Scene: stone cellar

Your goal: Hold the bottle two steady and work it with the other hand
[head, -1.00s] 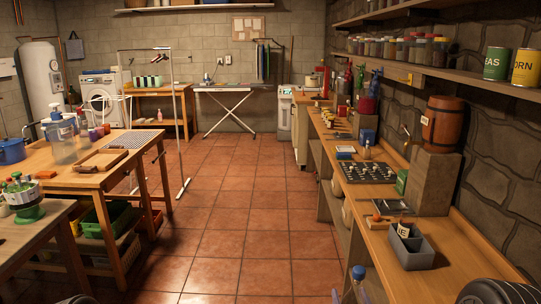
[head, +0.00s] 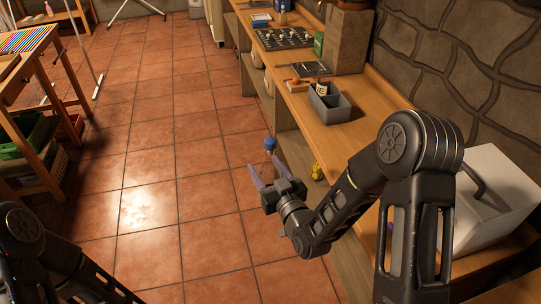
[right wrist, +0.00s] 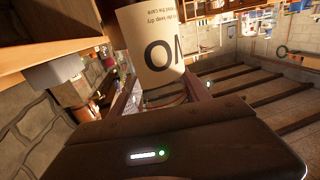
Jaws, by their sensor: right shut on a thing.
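Bottle two, pale with big dark lettering, fills the upper middle of the right wrist view (right wrist: 155,45), its label upside down there. My right gripper (head: 264,167) is shut on it, with a finger on either side. In the head view a round blue cap (head: 270,143) shows at the fingertips, apparently the bottle's, and its body is mostly hidden. The gripper is out over the floor beside the right bench's front edge. My left arm shows at the lower left of the head view, but its gripper is out of the picture.
The right bench (head: 352,135) carries a grey divided bin (head: 329,104), a board with small pieces (head: 282,39) and a white box (head: 495,205). A yellow thing (head: 317,172) is beneath its front edge. A wooden table (head: 28,50) stands left. Open tiled floor lies between.

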